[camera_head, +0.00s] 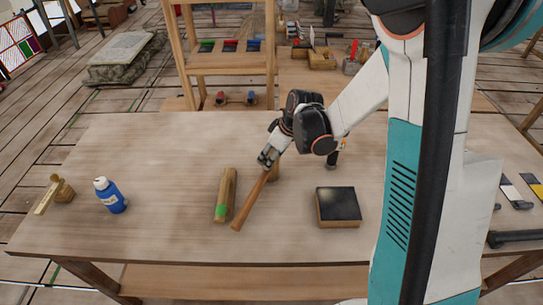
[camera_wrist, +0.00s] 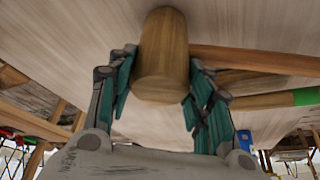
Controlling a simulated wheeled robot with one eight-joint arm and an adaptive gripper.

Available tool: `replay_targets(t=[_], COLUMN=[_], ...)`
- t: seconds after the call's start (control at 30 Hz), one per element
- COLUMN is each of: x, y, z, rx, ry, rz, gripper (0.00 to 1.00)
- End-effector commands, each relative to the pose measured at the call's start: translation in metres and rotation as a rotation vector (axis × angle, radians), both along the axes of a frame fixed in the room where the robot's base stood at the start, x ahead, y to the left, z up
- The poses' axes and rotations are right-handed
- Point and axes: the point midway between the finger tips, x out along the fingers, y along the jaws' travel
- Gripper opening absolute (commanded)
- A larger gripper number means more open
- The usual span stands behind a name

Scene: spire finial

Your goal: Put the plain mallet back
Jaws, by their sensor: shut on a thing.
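My gripper (camera_head: 268,160) is shut on the plain mallet, over the middle of the table. In the wrist view, the fingers (camera_wrist: 160,90) stand on either side of its wooden, barrel-shaped head (camera_wrist: 160,65). The mallet's brown handle (camera_head: 248,204) slants down and left in the head view, toward the table's front. The head is partly hidden there by my gripper. I cannot tell whether the mallet touches the table.
A black-topped wooden block (camera_head: 338,206) lies right of the mallet. A dark upright object (camera_head: 332,158) stands behind it, near my arm. A wooden rack (camera_head: 225,62) stands behind the table (camera_head: 150,150).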

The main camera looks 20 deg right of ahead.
Motion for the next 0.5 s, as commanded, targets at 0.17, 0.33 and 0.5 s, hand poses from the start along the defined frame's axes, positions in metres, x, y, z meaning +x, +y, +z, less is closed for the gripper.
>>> replay_targets(t=[0.17, 0.33, 0.5], x=[0.0, -0.0001, 0.0], y=[0.0001, 0.0001, 0.0], z=[-0.0004, -0.0015, -0.0014], rx=[0.0, 0.0, 0.0], ry=[0.0, 0.0, 0.0], rz=[0.0, 0.0, 0.0], gripper=[0.0, 0.67, 0.67])
